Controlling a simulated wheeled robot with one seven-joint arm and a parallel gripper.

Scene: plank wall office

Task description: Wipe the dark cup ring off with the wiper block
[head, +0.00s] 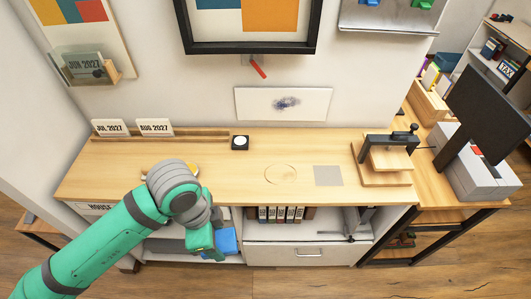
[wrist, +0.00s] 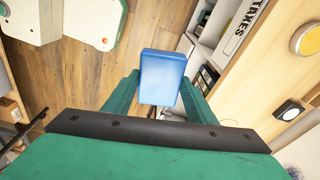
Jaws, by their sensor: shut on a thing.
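The cup ring (head: 281,174) is a thin brownish circle on the light wood desktop, near its middle in the head view. The wiper block is a blue block (head: 228,241); it also shows upright between the fingers in the wrist view (wrist: 162,78). My gripper (head: 217,243) is shut on the block, with green fingers on both sides of it in the wrist view (wrist: 158,98). The gripper and block are in front of the desk's front edge, left of and nearer than the ring, apart from the desktop. The ring is not in the wrist view.
A grey square (head: 328,176) lies right of the ring. A wooden stand with a dark clamp (head: 385,160) is further right. A black square with a white disc (head: 240,143) sits at the back. Open shelves with binders (head: 282,213) are below the desktop (head: 225,175).

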